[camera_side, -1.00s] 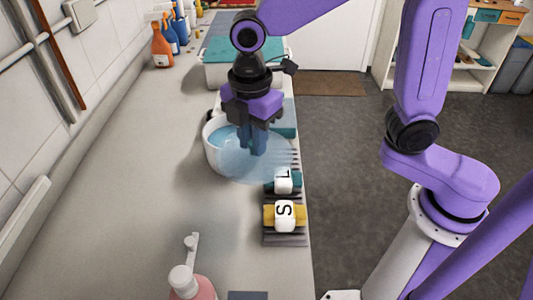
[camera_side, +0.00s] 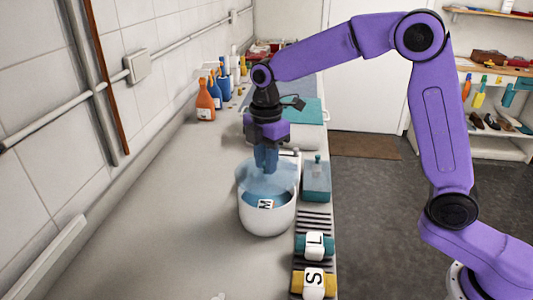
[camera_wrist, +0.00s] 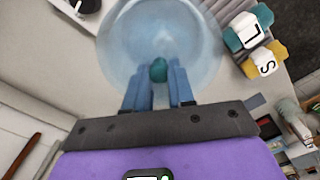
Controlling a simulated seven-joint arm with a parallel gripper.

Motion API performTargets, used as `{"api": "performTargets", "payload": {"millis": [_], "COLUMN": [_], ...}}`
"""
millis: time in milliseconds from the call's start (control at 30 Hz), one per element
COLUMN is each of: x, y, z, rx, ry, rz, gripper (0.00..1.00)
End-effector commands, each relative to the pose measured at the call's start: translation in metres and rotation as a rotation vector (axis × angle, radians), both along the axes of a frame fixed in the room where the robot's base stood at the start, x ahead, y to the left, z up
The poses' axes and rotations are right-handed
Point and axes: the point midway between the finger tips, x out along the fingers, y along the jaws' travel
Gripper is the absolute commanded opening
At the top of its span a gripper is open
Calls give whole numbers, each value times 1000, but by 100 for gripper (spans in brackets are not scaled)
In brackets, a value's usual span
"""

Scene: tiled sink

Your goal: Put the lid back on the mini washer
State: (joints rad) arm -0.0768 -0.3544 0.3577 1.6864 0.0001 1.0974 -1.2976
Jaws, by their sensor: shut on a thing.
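The mini washer is a white round tub (camera_side: 267,218) on the counter in the side view. A blue item (camera_side: 250,197) with a white "M" label (camera_side: 265,204) shows inside it. My gripper (camera_side: 266,168) points down over the tub, shut on the lid's knob. The translucent pale-blue lid (camera_side: 268,183) is at the tub's mouth, partly over the rim. I cannot tell whether it touches the rim. In the wrist view the teal knob (camera_wrist: 158,70) sits between my fingertips (camera_wrist: 159,76), with the round lid (camera_wrist: 160,30) spread beyond them.
A teal box (camera_side: 316,180) stands right of the tub. Rolled items labelled L (camera_side: 314,246) and S (camera_side: 314,282) lie on a dark ribbed rack in front. A large teal-topped container (camera_side: 305,110) and spray bottles (camera_side: 206,100) stand behind. The counter left of the tub is clear.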

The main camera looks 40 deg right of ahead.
Motion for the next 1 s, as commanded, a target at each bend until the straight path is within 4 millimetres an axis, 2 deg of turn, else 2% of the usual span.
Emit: {"api": "performTargets", "payload": {"millis": [433, 1000], "x": [0, 0], "y": [0, 0], "z": [-34, -38], "rx": [0, 0], "ry": [2, -1], "rz": [-1, -1], "gripper": [0, 0]}}
